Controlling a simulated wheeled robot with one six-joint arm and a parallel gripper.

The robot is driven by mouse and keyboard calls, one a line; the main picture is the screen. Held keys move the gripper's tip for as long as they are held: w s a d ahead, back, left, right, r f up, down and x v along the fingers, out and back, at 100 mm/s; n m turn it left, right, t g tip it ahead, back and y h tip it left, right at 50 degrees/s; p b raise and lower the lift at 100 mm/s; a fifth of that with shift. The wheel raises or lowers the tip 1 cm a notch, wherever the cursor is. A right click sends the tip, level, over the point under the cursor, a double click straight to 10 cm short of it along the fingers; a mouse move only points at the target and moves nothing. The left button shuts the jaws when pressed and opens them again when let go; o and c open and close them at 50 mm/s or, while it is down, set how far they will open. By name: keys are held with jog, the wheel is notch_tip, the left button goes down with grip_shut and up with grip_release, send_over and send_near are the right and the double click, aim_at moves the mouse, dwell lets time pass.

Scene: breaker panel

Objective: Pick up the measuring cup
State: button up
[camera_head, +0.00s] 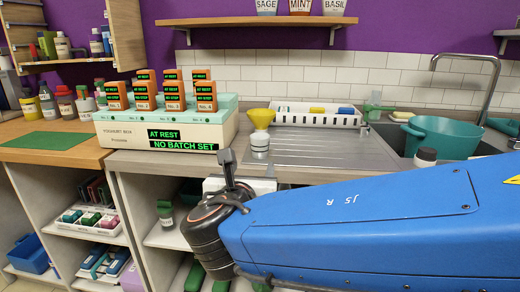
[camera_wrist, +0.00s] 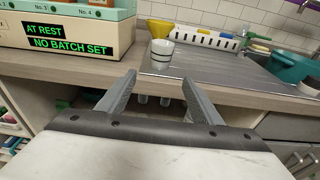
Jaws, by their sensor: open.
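A small pale cup with darker bands (camera_head: 260,148), which looks like the measuring cup, stands upright on the counter at the left end of the ribbed metal drainboard. It also shows in the wrist view (camera_wrist: 160,54), above and beyond my fingertips. A yellow funnel (camera_head: 260,118) is right behind it, its lower part hidden by the cup. My gripper (camera_wrist: 160,78) is open and empty, its fingers apart at the counter's front edge, short of the cup. In the head view my blue arm hides part of the counter front.
A cream box with a lit "NO BATCH SET" display (camera_head: 165,133) stands left of the cup. Behind the drainboard (camera_head: 320,144) is a white rack (camera_head: 300,112). A teal pot (camera_head: 440,137) is at the sink on the right. The drainboard's middle is clear.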

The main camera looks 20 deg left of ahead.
aim_at(259, 151)
jog(key=x, duration=1.1)
jog(key=shift+w+d, duration=0.1)
jog(key=shift+w, duration=0.15)
jog(key=shift+x, duration=2.7)
jog(key=shift+r, duration=0.15)
jog(key=shift+c, duration=0.4)
jog(key=c, duration=1.1)
